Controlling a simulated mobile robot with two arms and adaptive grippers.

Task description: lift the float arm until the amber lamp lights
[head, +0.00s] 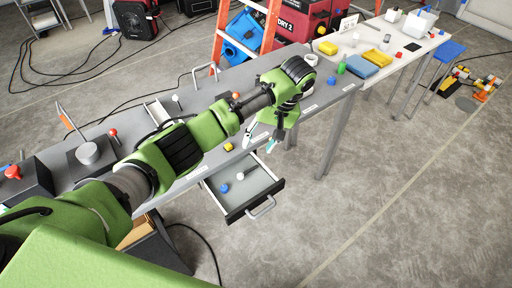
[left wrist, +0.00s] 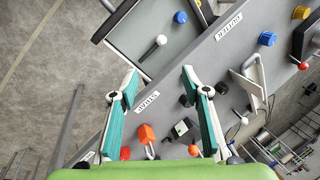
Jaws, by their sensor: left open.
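My left gripper (head: 260,141) hangs at the front edge of the grey bench, just right of the open drawer. In the left wrist view my left gripper (left wrist: 163,84) is open, with teal pads apart and nothing between them. Small yellow pieces show on the bench in the head view (head: 229,147) and the left wrist view (left wrist: 301,12); I cannot tell whether either is the amber lamp. My right gripper is not in view.
The open drawer (head: 237,212) juts from the bench and holds a blue and a white piece. A blue knob (left wrist: 267,38) and a white frame stand on the bench. An orange ladder (head: 222,38) and red machine stand behind. Floor in front is clear.

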